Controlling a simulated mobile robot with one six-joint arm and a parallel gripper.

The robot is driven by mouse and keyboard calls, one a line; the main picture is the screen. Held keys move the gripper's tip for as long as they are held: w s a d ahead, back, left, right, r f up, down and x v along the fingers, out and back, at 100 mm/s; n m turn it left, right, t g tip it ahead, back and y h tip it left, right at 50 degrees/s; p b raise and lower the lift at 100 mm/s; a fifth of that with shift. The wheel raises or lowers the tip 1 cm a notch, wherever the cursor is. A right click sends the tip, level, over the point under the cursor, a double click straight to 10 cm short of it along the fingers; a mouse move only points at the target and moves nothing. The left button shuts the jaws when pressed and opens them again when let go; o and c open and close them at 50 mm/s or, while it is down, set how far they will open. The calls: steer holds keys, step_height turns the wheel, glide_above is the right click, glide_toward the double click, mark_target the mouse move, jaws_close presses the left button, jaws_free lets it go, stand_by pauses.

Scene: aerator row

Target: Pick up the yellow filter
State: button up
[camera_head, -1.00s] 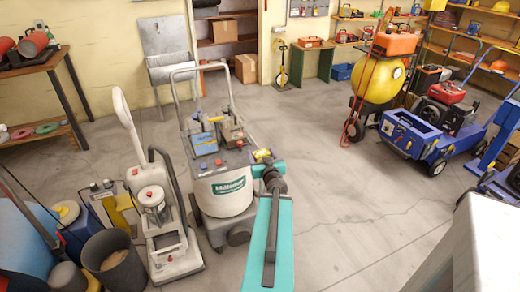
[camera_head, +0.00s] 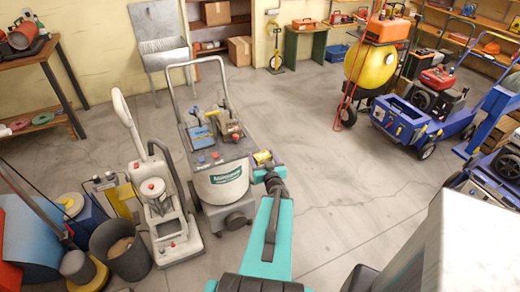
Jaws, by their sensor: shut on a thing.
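The yellow filter (camera_head: 262,156) is a small yellow block with a dark part, at the right front corner of the grey-and-white machine (camera_head: 212,188). My gripper (camera_head: 267,165), at the end of my teal arm, is shut on it. The fingers and most of the filter's lower side are too small to make out. I cannot tell whether the filter still touches the machine's edge.
A white upright floor machine (camera_head: 160,220) and a dark bin (camera_head: 122,255) stand to the left.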

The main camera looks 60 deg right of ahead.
mark_target(265, 161)
steer(key=shift+s+f+p+v, duration=0.15)
steer(key=shift+p+v, duration=0.75)
steer(key=shift+p, duration=0.1)
steer(key=shift+s+f+p+v, duration=0.15)
steer(key=shift+p+v, duration=0.8)
steer(key=shift+d, duration=0.2)
